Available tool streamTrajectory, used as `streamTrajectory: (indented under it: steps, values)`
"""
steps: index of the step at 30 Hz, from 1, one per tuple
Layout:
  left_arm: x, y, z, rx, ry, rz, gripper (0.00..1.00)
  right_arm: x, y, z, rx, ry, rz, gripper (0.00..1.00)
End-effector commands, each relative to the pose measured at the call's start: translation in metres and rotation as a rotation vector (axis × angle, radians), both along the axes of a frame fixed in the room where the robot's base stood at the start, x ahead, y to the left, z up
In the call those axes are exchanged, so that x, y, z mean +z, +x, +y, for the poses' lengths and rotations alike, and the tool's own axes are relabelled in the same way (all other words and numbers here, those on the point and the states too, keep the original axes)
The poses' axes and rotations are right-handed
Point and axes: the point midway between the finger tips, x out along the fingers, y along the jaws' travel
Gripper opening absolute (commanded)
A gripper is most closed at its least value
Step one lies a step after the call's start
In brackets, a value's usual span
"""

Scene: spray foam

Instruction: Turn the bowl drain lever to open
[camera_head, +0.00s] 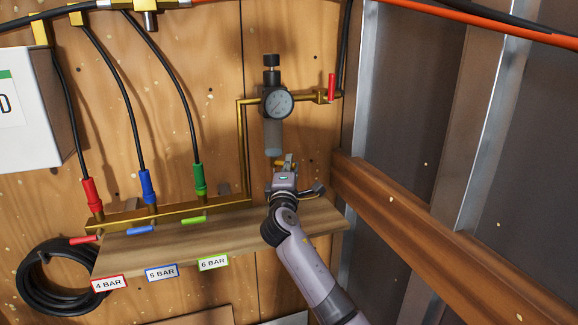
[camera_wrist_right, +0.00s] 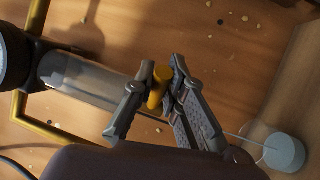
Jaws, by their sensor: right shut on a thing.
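A pressure regulator with a round dial gauge (camera_head: 278,102) is mounted on the plywood wall. Its clear filter bowl (camera_head: 272,138) hangs below the gauge and also shows in the right wrist view (camera_wrist_right: 90,82). The yellow drain lever (camera_wrist_right: 158,88) is at the bowl's lower end. My right gripper (camera_wrist_right: 160,87) has its two fingers on either side of the yellow lever, shut on it. In the head view my right gripper (camera_head: 286,163) is just under the bowl and partly hides the lever. My left gripper is not in view.
A wooden shelf (camera_head: 225,233) with 4, 5 and 6 BAR labels lies below. A brass manifold carries red, blue and green hose fittings (camera_head: 200,180) at left. A red-handled valve (camera_head: 331,87) is right of the gauge. A wooden rail (camera_head: 430,225) runs along the right.

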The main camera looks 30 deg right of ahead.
Motion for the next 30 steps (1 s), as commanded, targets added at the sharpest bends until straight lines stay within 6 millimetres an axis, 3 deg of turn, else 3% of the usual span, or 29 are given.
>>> streamTrajectory:
  steps: [9,21,30]
  values:
    - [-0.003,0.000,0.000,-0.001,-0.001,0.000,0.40,-0.003,0.001,0.001,-0.006,0.003,0.001,0.00]
    - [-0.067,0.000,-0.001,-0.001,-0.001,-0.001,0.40,-0.009,-0.003,0.015,-0.301,0.006,-0.001,0.00]
    - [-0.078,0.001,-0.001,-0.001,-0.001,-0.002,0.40,-0.002,-0.005,0.019,-0.411,0.003,0.002,0.00]
